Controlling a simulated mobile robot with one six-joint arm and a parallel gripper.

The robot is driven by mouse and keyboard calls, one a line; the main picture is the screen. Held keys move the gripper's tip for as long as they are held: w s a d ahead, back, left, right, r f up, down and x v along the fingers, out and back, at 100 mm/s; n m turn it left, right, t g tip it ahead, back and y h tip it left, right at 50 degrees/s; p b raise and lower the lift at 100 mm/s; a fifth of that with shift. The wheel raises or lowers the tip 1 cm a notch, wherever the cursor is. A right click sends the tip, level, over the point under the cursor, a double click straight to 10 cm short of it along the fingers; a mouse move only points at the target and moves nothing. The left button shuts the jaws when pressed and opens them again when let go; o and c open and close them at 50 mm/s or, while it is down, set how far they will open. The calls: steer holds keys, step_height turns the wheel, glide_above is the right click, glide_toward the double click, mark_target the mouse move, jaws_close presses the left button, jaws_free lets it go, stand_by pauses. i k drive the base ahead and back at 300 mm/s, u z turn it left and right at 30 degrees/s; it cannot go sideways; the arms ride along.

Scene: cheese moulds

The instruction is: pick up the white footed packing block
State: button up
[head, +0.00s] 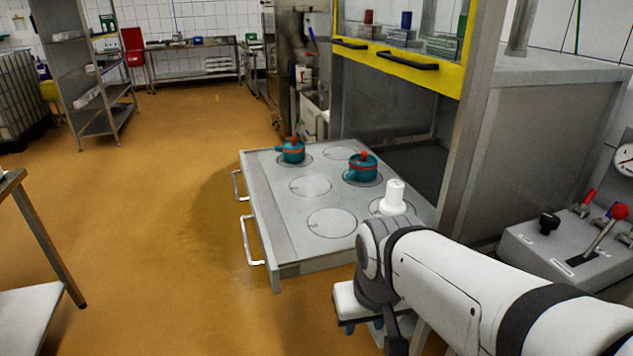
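The white footed packing block (394,196) stands upright on the grey pull-out plate (281,223), at its right side. It has a narrower upper part and a wider lower part. My gripper (362,318) is low in the picture, in front of the plate and nearer to me than the block.
Two teal moulds with orange-red bands and knobs, one at the back (291,151) and one at the right (362,167), stand on circles of the plate. Other circles are empty. A yellow-framed cabinet (400,72) rises behind. A lever console (567,245) is at right.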

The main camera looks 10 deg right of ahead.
mark_target(393, 204)
steer(key=u, duration=0.05)
steer(key=i, duration=1)
